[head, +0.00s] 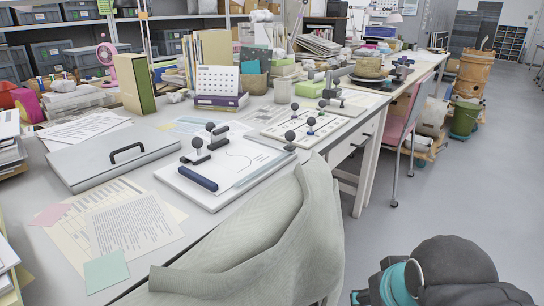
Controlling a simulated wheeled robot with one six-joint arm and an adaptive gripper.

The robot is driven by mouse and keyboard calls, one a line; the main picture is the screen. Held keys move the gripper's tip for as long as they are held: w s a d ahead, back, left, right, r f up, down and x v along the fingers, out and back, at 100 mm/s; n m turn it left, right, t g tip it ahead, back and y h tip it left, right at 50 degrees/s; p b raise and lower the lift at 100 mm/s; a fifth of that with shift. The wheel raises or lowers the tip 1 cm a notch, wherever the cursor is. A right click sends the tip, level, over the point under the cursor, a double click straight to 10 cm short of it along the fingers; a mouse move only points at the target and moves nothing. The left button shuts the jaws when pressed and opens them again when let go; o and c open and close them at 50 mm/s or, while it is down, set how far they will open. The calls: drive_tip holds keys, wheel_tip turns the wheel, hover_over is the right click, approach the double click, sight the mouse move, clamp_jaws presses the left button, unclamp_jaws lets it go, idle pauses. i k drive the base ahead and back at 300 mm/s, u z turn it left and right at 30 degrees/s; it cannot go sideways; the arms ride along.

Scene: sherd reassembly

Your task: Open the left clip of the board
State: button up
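A white board (225,194) with a sheet on it lies flat on the near table. Dark clips with round ball knobs stand on it: one left clip (196,152) at its left rear, another clip (217,140) just behind, and one clip (290,142) at its right corner. A dark navy bar (198,179) lies along its front left edge. Whether the left clip is open or shut is too small to tell. My gripper is not in view; only a grey and teal part of my arm shows at the bottom right, apart from the table.
A second board (275,126) with several similar knobs lies behind. A grey case (112,156) with a black handle lies left of the board. A draped grey-green cloth (260,240) bulges at the table's front edge. Papers (130,225) lie front left. The floor (440,195) at right is open.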

sight(199, 155)
drive_tip(key=u, duration=1.95)
drive_tip(key=k, duration=0.65)
drive_tip(key=z, duration=0.75)
